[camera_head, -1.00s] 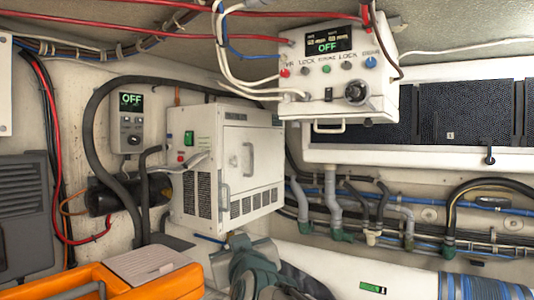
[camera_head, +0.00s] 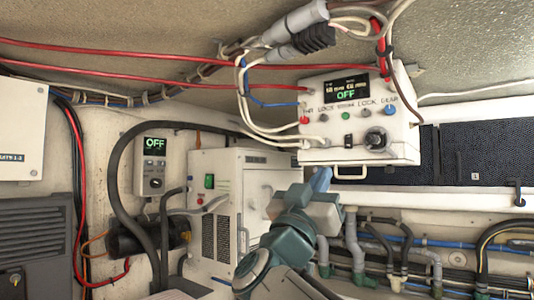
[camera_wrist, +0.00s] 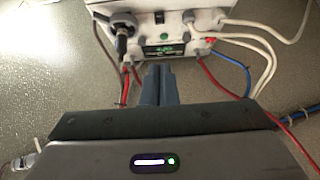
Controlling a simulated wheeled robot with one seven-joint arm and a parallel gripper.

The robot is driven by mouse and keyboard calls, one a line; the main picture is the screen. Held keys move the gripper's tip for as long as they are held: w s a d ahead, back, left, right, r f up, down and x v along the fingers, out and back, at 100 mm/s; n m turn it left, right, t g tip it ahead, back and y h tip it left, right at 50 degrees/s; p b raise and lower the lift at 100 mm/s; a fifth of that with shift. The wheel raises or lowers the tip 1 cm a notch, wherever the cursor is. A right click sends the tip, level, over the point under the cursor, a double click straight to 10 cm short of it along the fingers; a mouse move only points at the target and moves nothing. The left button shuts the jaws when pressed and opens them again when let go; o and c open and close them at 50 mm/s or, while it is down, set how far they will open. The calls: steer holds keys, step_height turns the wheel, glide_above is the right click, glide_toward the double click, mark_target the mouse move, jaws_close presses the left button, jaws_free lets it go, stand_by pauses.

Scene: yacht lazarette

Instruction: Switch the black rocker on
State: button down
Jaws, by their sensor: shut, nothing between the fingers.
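A white control box (camera_head: 325,155) hangs under the ceiling at upper right, its display (camera_head: 347,87) reading OFF. A small black rocker (camera_head: 347,140) sits low on its face, left of a large black knob (camera_head: 376,139). In the wrist view the box appears upside down, with the rocker (camera_wrist: 159,17) near the top edge. I cannot tell the rocker's tilt. My gripper (camera_head: 322,178) is below the box, pointing up, its blue-grey fingertips a little below the rocker and apart from it. In the wrist view the fingers (camera_wrist: 159,84) are together and empty.
White, red and blue cables (camera_head: 262,125) run into the box's left side and top. A handle (camera_head: 350,173) juts below it. A smaller grey panel (camera_head: 155,165), also reading OFF, is on the left wall. A white cabinet (camera_head: 230,185) stands behind my arm.

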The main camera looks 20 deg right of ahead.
mark_target(349, 142)
steer(key=p+x, duration=0.1)
steer(key=x, duration=0.3)
steer(key=f+p+x, duration=0.1)
steer(key=p+x, duration=0.1)
steer(key=x, duration=0.2)
steer(key=p+x, duration=0.2)
steer(key=x, duration=0.2)
steer(key=shift+w+d+f, duration=0.2)
steer(key=shift+w+d, duration=0.2)
steer(key=shift+d, duration=0.05)
steer(key=shift+w+d+f, duration=0.2)
steer(key=shift+w+d, duration=0.15)
steer(key=shift+d, duration=0.2)
